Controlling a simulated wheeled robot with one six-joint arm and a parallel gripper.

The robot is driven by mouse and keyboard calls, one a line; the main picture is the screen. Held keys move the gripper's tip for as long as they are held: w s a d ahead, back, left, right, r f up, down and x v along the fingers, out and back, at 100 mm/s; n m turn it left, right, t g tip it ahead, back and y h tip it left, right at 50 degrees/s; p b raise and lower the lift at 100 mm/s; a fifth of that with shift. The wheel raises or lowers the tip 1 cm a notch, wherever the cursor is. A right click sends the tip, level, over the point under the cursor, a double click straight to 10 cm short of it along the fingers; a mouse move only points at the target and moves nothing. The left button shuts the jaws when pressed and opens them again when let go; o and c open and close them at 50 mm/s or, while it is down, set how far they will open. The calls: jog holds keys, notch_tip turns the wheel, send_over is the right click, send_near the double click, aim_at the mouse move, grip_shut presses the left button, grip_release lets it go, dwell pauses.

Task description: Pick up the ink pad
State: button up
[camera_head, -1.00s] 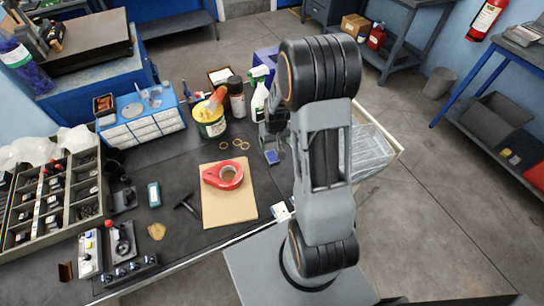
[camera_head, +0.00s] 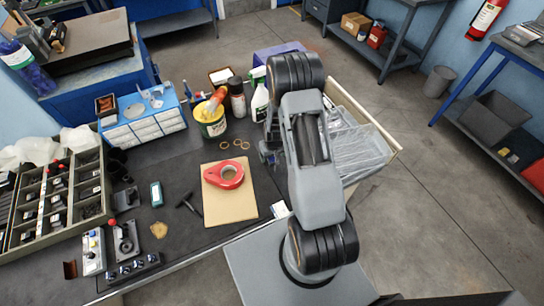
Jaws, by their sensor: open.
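A small blue item (camera_head: 271,159), which looks like the ink pad, lies on the dark bench top to the right of the tan board. Only a little of it shows, as my gripper (camera_head: 269,151) is right over it and partly hides it. My gripper points down and is open; my arm covers much of it. I cannot tell whether the fingers are beside the item or still above it. A teal and white block (camera_head: 156,194) lies left of the tan board.
A sorting tray (camera_head: 62,217) stands at left.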

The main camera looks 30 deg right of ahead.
jog(key=shift+f, duration=0.45)
jog(key=shift+c, duration=0.4)
jog(key=c, duration=1)
jog(key=shift+o, duration=0.2)
jog(key=shift+w+r, duration=0.1)
jog(key=shift+r, duration=0.05)
